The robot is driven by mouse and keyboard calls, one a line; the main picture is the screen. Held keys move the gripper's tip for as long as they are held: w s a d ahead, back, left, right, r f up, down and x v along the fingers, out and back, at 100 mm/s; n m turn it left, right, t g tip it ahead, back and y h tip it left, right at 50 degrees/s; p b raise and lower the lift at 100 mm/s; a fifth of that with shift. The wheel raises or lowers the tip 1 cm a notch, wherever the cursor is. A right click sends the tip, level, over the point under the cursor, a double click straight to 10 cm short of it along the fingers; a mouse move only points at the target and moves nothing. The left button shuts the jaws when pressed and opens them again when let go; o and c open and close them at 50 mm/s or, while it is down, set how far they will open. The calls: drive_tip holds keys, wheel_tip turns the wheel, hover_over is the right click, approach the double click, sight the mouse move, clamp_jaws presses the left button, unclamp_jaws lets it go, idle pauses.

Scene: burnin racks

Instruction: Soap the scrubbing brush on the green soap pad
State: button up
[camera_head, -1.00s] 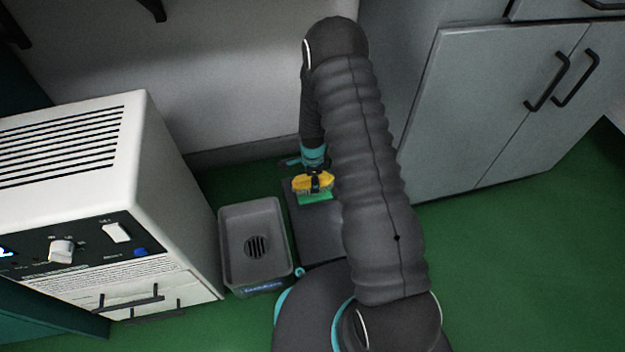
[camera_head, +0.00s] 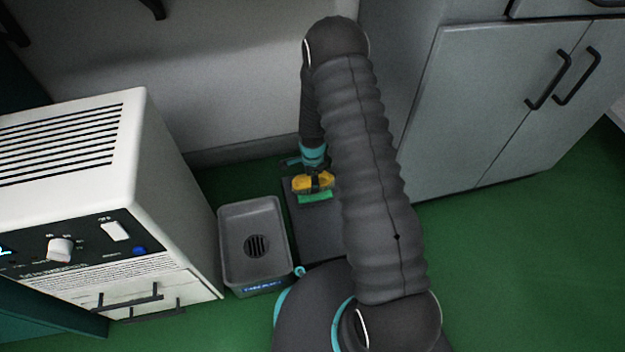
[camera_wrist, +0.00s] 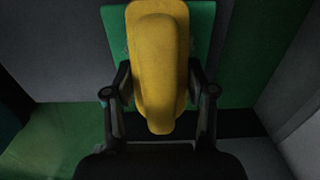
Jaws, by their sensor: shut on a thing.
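The scrubbing brush (camera_head: 313,183) has a yellow body. It also shows from above in the wrist view (camera_wrist: 157,65), where its bristles are hidden beneath it. My gripper (camera_wrist: 159,88) is shut on the brush, with one finger on each side of it. The green soap pad (camera_head: 316,197) lies on a dark grey board on the floor, directly below the brush. In the wrist view the pad (camera_wrist: 203,40) shows on both sides of the brush. The brush appears to be down at the pad; whether it touches cannot be told for certain.
A grey basin with a drain grille (camera_head: 232,225) stands left of the dark grey board (camera_head: 318,235). A white machine (camera_head: 95,190) with knobs stands further left. A grey cabinet (camera_head: 490,120) is at the right. Green floor (camera_head: 520,270) is clear at the lower right.

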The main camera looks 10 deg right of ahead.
drive_tip(key=shift+f+b, duration=0.7)
drive_tip(key=shift+f, duration=0.05)
idle(2.0)
drive_tip(key=shift+r, duration=0.15)
drive_tip(key=shift+r+p, duration=1.9)
drive_tip(key=shift+r, duration=1.55)
drive_tip(key=shift+f, duration=0.15)
